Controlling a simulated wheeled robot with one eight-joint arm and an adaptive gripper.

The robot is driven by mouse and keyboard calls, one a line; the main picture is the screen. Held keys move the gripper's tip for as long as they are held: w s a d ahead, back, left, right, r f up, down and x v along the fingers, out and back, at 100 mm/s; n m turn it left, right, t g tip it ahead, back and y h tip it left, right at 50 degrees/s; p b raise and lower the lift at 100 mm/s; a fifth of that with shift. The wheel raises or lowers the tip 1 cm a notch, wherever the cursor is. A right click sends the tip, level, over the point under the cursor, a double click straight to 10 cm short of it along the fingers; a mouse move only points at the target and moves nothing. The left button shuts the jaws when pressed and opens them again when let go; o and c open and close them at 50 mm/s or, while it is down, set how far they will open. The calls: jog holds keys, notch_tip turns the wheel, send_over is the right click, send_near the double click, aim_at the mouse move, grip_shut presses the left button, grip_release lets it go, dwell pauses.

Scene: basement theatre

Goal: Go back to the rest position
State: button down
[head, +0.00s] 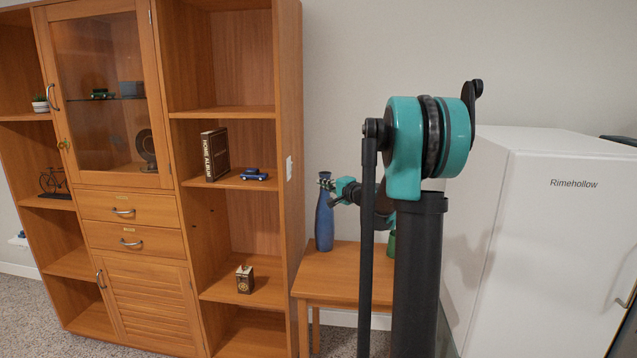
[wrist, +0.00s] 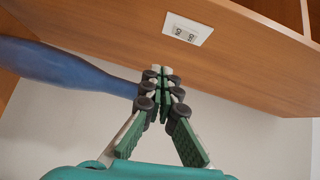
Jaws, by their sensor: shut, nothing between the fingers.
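My gripper (head: 326,184) is at the end of my arm, in front of the upper part of a blue vase (head: 325,222) in the head view. In the wrist view my gripper (wrist: 166,82) is shut, its fingertips together with nothing between them. The neck of the blue vase (wrist: 85,72) ends beside the fingers there; I cannot tell whether they touch. The vase stands upright on a small wooden table (head: 345,262).
A wooden cabinet (head: 290,215) with open shelves stands left of the table, close to my gripper. A white fridge (head: 560,230) stands to the right. A green object (head: 391,244) on the table is partly hidden behind my arm. A white wall plate (wrist: 187,29) is on the cabinet side.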

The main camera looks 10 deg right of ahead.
dwell(0.3)
jog(key=s+a+f+n+g, duration=0.2)
jog(key=s+a+f, duration=0.15)
jog(key=s, duration=0.35)
jog(key=s+a+f+n+g+h, duration=0.1)
jog(key=s+a+f+n+g, duration=0.2)
jog(key=s, duration=0.4)
jog(key=s+a+f+n+g, duration=0.1)
jog(key=s+a+f+n, duration=0.1)
jog(key=s+f, duration=0.4)
jog(key=s+d+f+n+g+h, duration=0.2)
jog(key=s+f, duration=0.5)
jog(key=s, duration=0.5)
jog(key=s+d+f+n+g+h, duration=0.2)
jog(key=s+d+f, duration=0.4)
jog(key=s, duration=0.7)
jog(key=f+g+h, duration=0.1)
jog(key=h, duration=0.1)
jog(key=shift+s+n+h, duration=0.3)
jog(key=shift+h, duration=0.1)
